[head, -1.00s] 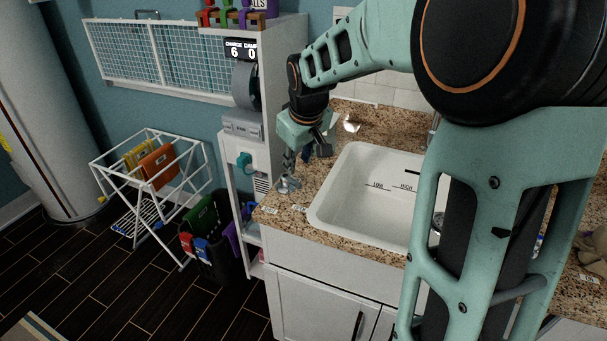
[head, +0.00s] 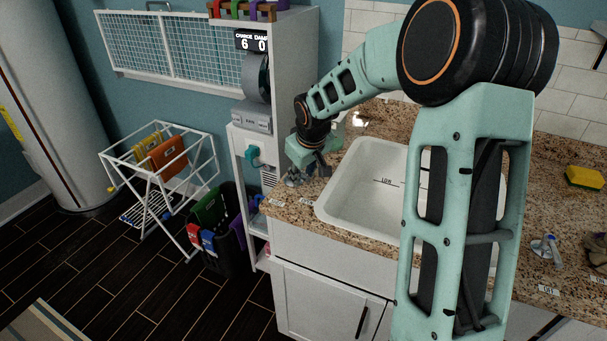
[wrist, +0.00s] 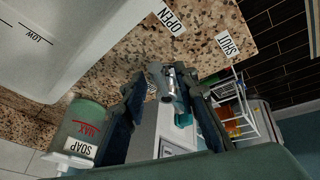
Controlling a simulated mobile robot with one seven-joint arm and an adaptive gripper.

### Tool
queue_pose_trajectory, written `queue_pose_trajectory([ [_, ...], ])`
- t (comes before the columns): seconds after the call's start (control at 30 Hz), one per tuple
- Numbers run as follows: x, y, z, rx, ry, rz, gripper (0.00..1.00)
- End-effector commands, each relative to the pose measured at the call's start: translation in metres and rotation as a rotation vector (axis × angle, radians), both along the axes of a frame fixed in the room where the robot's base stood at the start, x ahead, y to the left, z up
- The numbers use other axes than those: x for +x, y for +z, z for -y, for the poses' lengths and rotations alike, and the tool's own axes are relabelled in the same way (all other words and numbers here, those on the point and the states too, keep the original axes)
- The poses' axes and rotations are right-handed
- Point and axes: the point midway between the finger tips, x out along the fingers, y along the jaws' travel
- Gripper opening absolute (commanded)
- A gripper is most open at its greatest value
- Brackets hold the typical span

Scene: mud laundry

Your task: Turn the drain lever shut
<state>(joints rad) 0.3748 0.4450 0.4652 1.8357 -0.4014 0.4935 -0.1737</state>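The drain lever (wrist: 168,84) is a small metal lever on the speckled counter near its front left corner. In the wrist view it shows between the fingers of my gripper (wrist: 163,85). The fingers stand apart on either side of it, the right one very close; contact is not clear. An OPEN label (wrist: 167,16) and a SHUT label (wrist: 228,43) lie on the counter beyond it. In the head view my gripper (head: 305,175) is down at that corner, left of the sink, and largely hides the lever. Which label the lever points at is unclear.
The white sink (head: 330,205) is right of my gripper. A soap bottle (wrist: 82,130) stands close to the left finger. A shelf unit with a grey dial (head: 257,78) rises behind. A yellow sponge (head: 585,177) and a small metal fitting (head: 546,250) are on the right counter.

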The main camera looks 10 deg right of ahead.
Motion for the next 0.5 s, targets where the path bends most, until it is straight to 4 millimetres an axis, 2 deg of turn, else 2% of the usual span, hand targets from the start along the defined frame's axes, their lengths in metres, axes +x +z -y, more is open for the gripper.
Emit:
queue_pose_trajectory([
  [0.2,0.0002,0.0,0.0001,0.0,0.0,0.0,0.27],
  [0.47,0.0,0.0,0.0002,0.0,0.0,0.0,0.0],
  [0.5,0.0,0.0,0.0002,0.0,0.0,0.0,0.0],
])
